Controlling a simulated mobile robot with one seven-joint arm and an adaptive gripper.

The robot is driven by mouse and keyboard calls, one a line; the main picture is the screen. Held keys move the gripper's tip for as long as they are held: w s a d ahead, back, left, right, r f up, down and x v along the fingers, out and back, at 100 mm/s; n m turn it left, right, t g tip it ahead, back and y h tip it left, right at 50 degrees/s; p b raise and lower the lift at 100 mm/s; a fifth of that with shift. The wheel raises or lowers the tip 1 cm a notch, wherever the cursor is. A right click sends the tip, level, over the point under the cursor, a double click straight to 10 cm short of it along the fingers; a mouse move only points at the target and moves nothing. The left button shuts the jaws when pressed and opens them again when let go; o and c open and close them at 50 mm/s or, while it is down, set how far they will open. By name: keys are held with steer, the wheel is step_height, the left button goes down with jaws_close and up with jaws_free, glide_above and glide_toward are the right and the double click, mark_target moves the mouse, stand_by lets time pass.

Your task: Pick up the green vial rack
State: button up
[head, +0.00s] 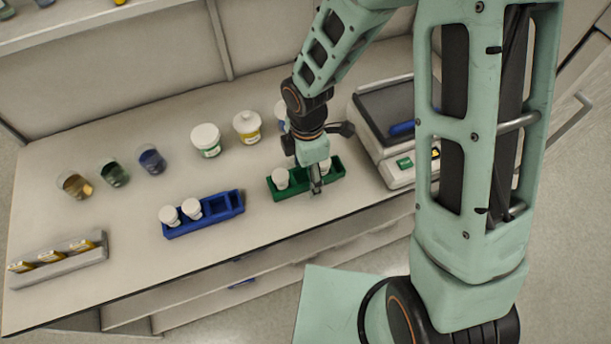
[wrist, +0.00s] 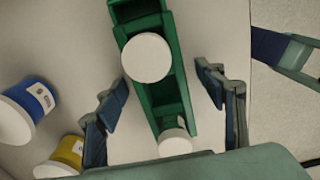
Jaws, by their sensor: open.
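The green vial rack (head: 276,191) stands on the bench left of the balance and holds two white-capped vials, one (head: 280,179) near its left end and one (head: 325,164) nearer its right. My gripper (head: 316,188) is over the rack, pointing down. In the wrist view, the green rack (wrist: 163,92) runs lengthwise between the two open fingers of my gripper (wrist: 165,103). A gap shows on each side of the rack, and nothing is held. The gripper partly covers the rack's middle in the head view.
A blue rack (head: 226,207) with two white-capped vials stands to the left. A balance (head: 372,130) is close on the right. White-lidded jars (head: 206,141) stand behind, one yellow (wrist: 70,150) in the wrist view. A grey rack (head: 75,265) and coloured beakers (head: 113,173) are farther left.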

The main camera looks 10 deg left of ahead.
steer(key=c, duration=1.3)
steer(key=shift+c, duration=0.2)
steer(key=shift+r, duration=0.2)
